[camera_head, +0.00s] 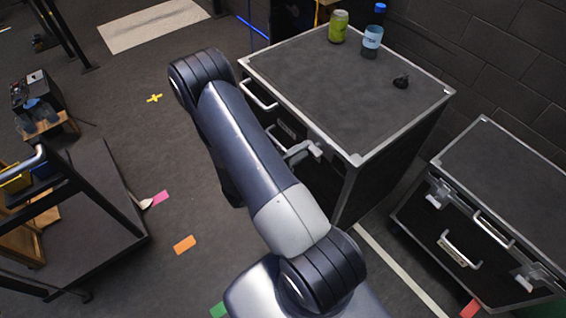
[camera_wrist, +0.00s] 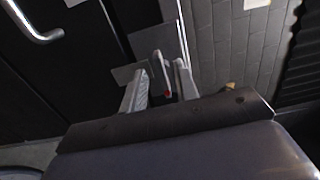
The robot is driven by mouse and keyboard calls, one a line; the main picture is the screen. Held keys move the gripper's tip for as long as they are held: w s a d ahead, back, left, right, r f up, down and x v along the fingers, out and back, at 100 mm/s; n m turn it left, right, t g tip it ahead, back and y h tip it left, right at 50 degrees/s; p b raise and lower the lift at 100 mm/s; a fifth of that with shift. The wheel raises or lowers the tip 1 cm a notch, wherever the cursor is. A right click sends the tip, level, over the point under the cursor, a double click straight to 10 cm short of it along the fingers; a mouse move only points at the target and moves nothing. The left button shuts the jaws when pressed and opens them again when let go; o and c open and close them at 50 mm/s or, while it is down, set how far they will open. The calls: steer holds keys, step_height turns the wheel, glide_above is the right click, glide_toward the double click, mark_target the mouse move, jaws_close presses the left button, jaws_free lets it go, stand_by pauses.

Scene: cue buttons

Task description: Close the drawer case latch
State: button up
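The black drawer case (camera_head: 355,75) with metal edges stands right of my arm in the head view. A light grey latch (camera_head: 300,151) sticks out from its front, beside my arm. In the wrist view, a grey latch lever with a small red spot (camera_wrist: 160,68) stands between the two fingers of my gripper (camera_wrist: 160,88). The fingers are apart, one on each side of it; I cannot tell whether they touch it. A flat metal plate (camera_wrist: 127,73) lies behind the left finger.
A second case (camera_head: 505,175) stands at right. Floor left of my arm is mostly clear.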

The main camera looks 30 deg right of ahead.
mark_target(314, 148)
steer(key=a+b, duration=0.1)
steer(key=a, duration=0.6)
steer(key=shift+s+a, duration=0.25)
steer(key=shift+s, duration=0.05)
steer(key=shift+d, duration=0.1)
steer(key=shift+w+d+p, duration=0.2)
steer(key=shift+d+p, duration=0.3)
steer(key=shift+d, duration=2.2)
steer(key=shift+w+d+p, duration=0.2)
steer(key=shift+d+p, duration=0.3)
steer(key=shift+d, duration=2.15)
steer(key=shift+a, duration=0.15)
